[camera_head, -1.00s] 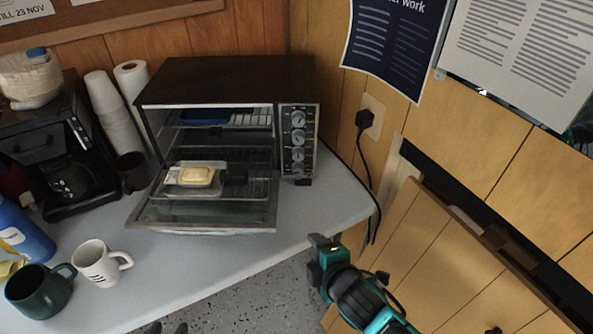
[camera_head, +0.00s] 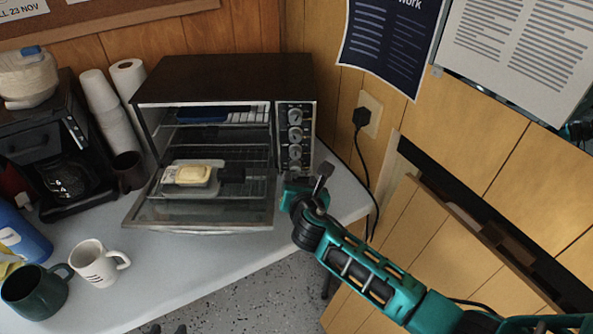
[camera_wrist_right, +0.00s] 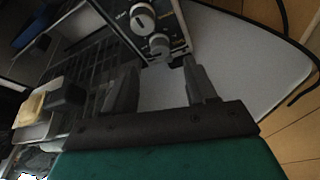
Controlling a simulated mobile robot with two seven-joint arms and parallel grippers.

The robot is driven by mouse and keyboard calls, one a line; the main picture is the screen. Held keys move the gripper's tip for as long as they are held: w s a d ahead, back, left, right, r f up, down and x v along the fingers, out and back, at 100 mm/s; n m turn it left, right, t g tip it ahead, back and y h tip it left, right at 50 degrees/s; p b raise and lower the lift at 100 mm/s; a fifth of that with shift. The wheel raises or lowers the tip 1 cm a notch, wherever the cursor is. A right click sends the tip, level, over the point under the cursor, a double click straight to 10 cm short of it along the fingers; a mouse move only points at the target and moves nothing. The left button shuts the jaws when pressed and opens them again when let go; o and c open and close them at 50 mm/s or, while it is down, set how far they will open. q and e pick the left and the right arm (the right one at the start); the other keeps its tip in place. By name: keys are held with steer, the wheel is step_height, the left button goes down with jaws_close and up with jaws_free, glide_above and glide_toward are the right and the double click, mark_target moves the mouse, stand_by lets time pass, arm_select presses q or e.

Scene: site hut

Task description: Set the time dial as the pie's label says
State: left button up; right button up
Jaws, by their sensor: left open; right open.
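The toaster oven (camera_head: 225,78) stands on the counter with its glass door (camera_head: 180,212) folded down. Its right-hand panel carries a column of round dials; the lowest dial (camera_head: 295,152) also shows in the right wrist view (camera_wrist_right: 159,45). I cannot read which is the time dial. A yellow-topped pie (camera_head: 194,174) sits in a tray at the oven mouth; no label is readable. My right gripper (camera_head: 309,182) is open and empty, just below the panel; in its wrist view the lowest dial is ahead, between the fingers.
A dark handle (camera_head: 232,175) sticks out right of the pie. A dark mug (camera_head: 128,171), paper cups and a coffee maker (camera_head: 65,160) stand left of the oven. A white mug (camera_head: 92,262) and green mug (camera_head: 38,295) stand at front left. A cord (camera_head: 366,165) hangs at right.

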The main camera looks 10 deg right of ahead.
mark_target(296, 169)
steer(key=x, duration=0.4)
steer(key=shift+w+f, duration=0.1)
steer(key=shift+w, duration=0.3)
steer(key=shift+x, duration=1)
steer(key=shift+c, duration=0.2)
jaws_close()
steer(key=shift+d, duration=0.1)
